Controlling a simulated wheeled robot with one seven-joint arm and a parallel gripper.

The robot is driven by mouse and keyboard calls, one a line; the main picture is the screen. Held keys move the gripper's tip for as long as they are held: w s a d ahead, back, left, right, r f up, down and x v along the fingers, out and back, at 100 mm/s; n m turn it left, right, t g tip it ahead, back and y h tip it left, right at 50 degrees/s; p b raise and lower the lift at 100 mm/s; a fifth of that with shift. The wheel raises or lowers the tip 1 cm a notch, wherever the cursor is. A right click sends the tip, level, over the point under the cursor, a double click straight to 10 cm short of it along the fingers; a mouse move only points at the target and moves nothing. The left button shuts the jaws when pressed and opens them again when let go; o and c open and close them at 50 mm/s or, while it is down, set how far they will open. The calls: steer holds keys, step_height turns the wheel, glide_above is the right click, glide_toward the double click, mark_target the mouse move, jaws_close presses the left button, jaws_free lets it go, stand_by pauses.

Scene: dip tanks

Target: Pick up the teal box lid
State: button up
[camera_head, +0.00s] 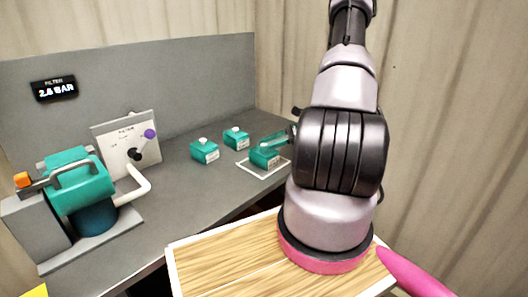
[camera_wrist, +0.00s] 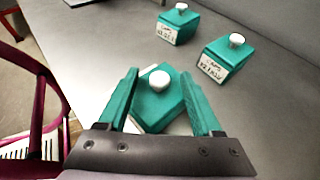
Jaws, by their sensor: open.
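A teal box lid (camera_wrist: 152,108) with a white round knob lies between my gripper's fingers in the wrist view. In the head view it sits on a white-edged patch (camera_head: 243,166) at the right of the grey counter. My gripper (camera_wrist: 160,72) is open, with one teal finger on each side of the lid; I cannot tell if either touches it. Two similar teal pieces with white knobs and white labels stand apart on the counter: one at the left (camera_head: 204,151) and one behind (camera_head: 236,138) in the head view. The label print is too small to read surely.
A teal pump-like machine (camera_head: 80,185) with a white pipe stands at the left. Beside it is a white filter panel (camera_head: 127,145) with a purple-knobbed lever. A grey back wall (camera_head: 180,90) carries a display. A wooden-topped surface (camera_head: 225,255) lies in front.

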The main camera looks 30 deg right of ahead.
steer(key=shift+c, duration=0.4)
jaws_close()
